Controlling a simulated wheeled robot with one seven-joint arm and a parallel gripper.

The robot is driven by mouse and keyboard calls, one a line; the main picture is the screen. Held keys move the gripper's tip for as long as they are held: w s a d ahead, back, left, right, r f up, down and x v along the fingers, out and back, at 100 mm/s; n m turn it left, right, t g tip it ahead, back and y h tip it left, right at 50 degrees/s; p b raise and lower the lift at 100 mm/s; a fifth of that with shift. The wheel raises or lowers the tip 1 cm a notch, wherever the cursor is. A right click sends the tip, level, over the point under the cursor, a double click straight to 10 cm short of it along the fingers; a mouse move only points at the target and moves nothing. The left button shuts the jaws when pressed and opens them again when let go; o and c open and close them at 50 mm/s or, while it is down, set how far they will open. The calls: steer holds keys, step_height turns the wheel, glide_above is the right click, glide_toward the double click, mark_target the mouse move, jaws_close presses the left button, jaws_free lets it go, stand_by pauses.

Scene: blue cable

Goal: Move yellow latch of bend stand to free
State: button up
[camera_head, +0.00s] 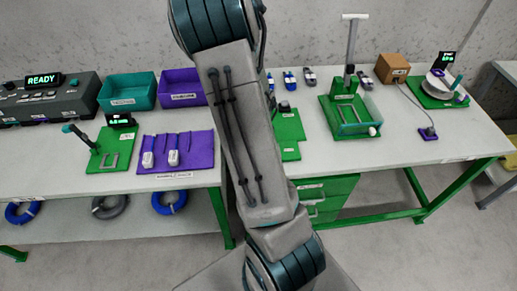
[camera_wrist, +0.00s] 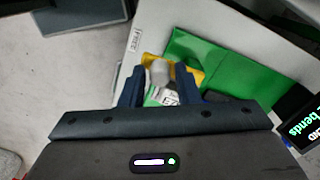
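In the wrist view my gripper (camera_wrist: 160,88) has its two dark fingers apart, on either side of a grey and white piece (camera_wrist: 159,75) with a green and white label. A yellow part (camera_wrist: 194,74), which looks like the latch, shows behind and beside this piece, close to the right finger. Its lower portion is hidden by the gripper, and I cannot tell whether the fingers touch it. The green base (camera_wrist: 230,72) of the stand lies to the right. In the head view my arm hides the gripper and the latch.
A small white label reading FREE (camera_wrist: 135,38) is on the pale surface. A display with green text "bends" (camera_wrist: 299,126) stands at the right in the wrist view. In the head view, a green stand (camera_head: 112,148) and purple tray (camera_head: 180,153) are left of my arm.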

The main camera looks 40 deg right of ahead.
steer(key=shift+o, duration=0.5)
steer(key=shift+r, duration=0.35)
step_height(320, 180, up, 13)
steer(key=p, duration=0.2)
steer(key=shift+s, duration=0.1)
